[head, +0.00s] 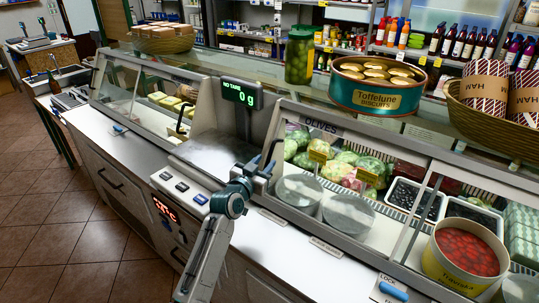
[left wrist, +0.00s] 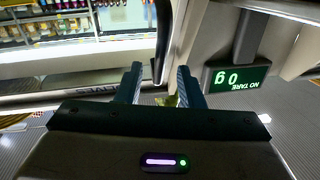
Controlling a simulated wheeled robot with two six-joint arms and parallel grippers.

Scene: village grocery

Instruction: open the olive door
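The olive door (head: 360,138) is the slanted glass pane of the right display case, with an "OLIVES" label (head: 320,126) on its top rail. A dark curved handle (head: 272,149) stands at its left end. My left gripper (head: 266,165) is at this handle, above the counter's front ledge. In the left wrist view the two teal fingers (left wrist: 160,82) are apart, and the dark handle bar (left wrist: 162,42) shows just beyond and between their tips. I cannot tell whether they touch it. My right gripper is in neither view.
A scale display (head: 240,94) reading 0 g stands close left of the gripper. A biscuit tin (head: 374,98), a green jar (head: 299,55) and a basket (head: 490,125) stand on the case top. A red-filled tub (head: 438,262) is at right.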

